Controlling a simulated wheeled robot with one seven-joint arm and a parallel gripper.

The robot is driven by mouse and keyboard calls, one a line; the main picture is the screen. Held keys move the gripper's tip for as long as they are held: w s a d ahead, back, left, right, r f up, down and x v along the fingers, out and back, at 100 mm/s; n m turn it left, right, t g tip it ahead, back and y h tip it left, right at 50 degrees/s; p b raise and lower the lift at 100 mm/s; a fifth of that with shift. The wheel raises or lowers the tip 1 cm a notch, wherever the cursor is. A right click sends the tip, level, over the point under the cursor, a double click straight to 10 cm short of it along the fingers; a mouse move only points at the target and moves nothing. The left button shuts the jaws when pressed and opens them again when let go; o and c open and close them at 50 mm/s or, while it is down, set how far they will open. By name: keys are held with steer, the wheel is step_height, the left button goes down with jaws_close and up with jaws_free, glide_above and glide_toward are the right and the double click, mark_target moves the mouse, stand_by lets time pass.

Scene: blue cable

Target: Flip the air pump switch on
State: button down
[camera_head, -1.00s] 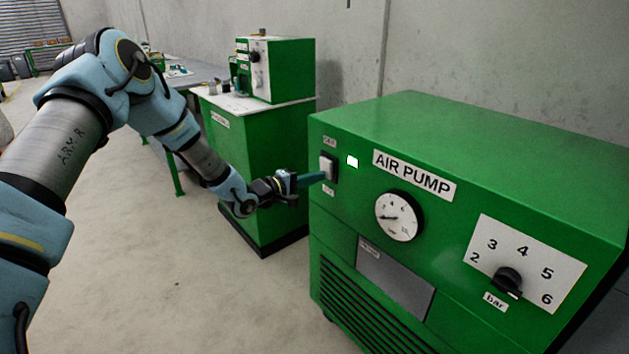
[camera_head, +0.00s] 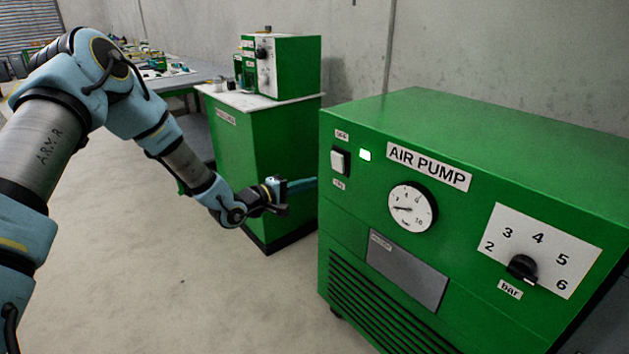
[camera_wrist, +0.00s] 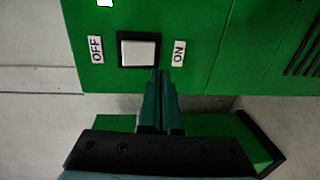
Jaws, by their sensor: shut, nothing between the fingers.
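The green air pump (camera_head: 480,130) stands at the right in the head view, with an "AIR PUMP" label on its front. Its white switch (camera_head: 340,161) sits in a black frame at the front's upper left, beside a lit pale green lamp (camera_head: 365,155). In the wrist view the switch (camera_wrist: 138,53) lies between the "OFF" and "ON" labels. My gripper (camera_head: 314,182) is shut and empty, its teal fingers pointing at the pump, left of and lower than the switch. In the wrist view the fingertips (camera_wrist: 160,72) appear just below the switch's ON side; I cannot tell whether they touch.
A round gauge (camera_head: 412,207) and a black pressure knob (camera_head: 522,268) are on the pump's front. A green cabinet (camera_head: 240,160) with a small green machine (camera_head: 290,65) stands behind my gripper. The floor left of the pump is clear.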

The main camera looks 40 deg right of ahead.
steer(key=a+f, duration=0.1)
steer(key=a, duration=0.5)
steer(key=shift+w+a+b, duration=0.15)
steer(key=shift+a+b, duration=0.15)
steer(key=shift+b, duration=0.15)
steer(key=w+a+r+m+t+y+p, duration=0.1)
steer(key=w+a+r+t+y+p, duration=0.15)
steer(key=w+a, duration=0.3)
steer(key=w+a+r+t+y+p, duration=0.1)
steer(key=w+a+t+y, duration=0.1)
steer(key=w+a+y, duration=0.4)
steer(key=w+a+r+t+y+p, duration=0.1)
steer(key=a+r+y, duration=0.1)
steer(key=a, duration=0.7)
steer(key=w+a+r+t+y+p, duration=0.1)
steer(key=a+r+y, duration=0.15)
steer(key=a, duration=0.65)
steer(key=s+a+r+g+y+p, duration=0.1)
steer(key=s+a+r, duration=0.4)
steer(key=a, duration=0.5)
steer(key=s+a+r+g+y+p, duration=0.2)
steer(key=s+a+r, duration=0.3)
steer(key=s+a, duration=0.4)
steer(key=shift+s+a+g+y, duration=0.3)
steer(key=shift+s+a+g, duration=0.05)
steer(key=shift+a+g, duration=0.2)
steer(key=shift+r, duration=0.1)
